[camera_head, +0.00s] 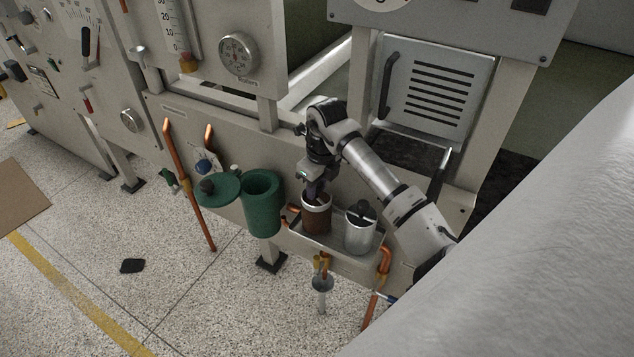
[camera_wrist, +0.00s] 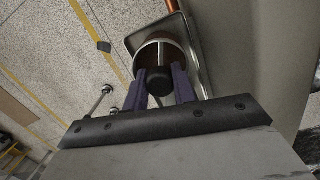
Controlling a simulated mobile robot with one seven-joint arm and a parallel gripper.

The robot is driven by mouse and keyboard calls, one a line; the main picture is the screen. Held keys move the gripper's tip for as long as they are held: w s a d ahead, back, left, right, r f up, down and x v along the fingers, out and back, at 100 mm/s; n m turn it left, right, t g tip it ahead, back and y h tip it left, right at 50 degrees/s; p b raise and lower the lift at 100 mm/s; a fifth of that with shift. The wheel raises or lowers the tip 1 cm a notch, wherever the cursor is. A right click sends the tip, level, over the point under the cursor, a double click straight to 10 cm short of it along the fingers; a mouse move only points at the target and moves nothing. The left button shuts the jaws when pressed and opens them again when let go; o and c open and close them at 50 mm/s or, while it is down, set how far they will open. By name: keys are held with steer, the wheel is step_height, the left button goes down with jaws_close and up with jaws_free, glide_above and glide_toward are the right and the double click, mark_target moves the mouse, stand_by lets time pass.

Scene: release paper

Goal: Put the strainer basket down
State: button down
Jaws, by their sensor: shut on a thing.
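The strainer basket (camera_head: 317,216) is a brown cylinder with a pale metal rim, upright at the left part of a metal tray. My gripper (camera_head: 313,190) points down from above and is shut at its top. In the wrist view, the two dark fingers (camera_wrist: 160,84) close on the black knob at the top of the basket (camera_wrist: 174,53), and a metal bar crosses its rim. I cannot tell whether the basket's bottom touches the tray. A silver basket (camera_head: 359,234) with a black knob stands in the tray to the right.
The shallow tray (camera_head: 338,255) is fixed to the machine's front, and its rim also shows in the wrist view (camera_wrist: 197,60). An open green housing (camera_head: 262,205) with its lid (camera_head: 218,191) swung aside is to the left. Copper pipes (camera_head: 187,190) stand near it. Floor in front is mostly clear.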

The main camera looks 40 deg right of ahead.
mark_target(321, 198)
steer(key=shift+f, duration=0.1)
steer(key=shift+f, duration=0.15)
steer(key=c, duration=1.1)
jaws_free()
steer(key=shift+c, duration=0.2)
step_height(321, 198, up, 12)
steer(key=s+b, duration=0.1)
steer(key=b, duration=0.1)
steer(key=shift+s+d+b, duration=0.15)
steer(key=shift+s+b, duration=0.05)
steer(key=shift+b, duration=0.15)
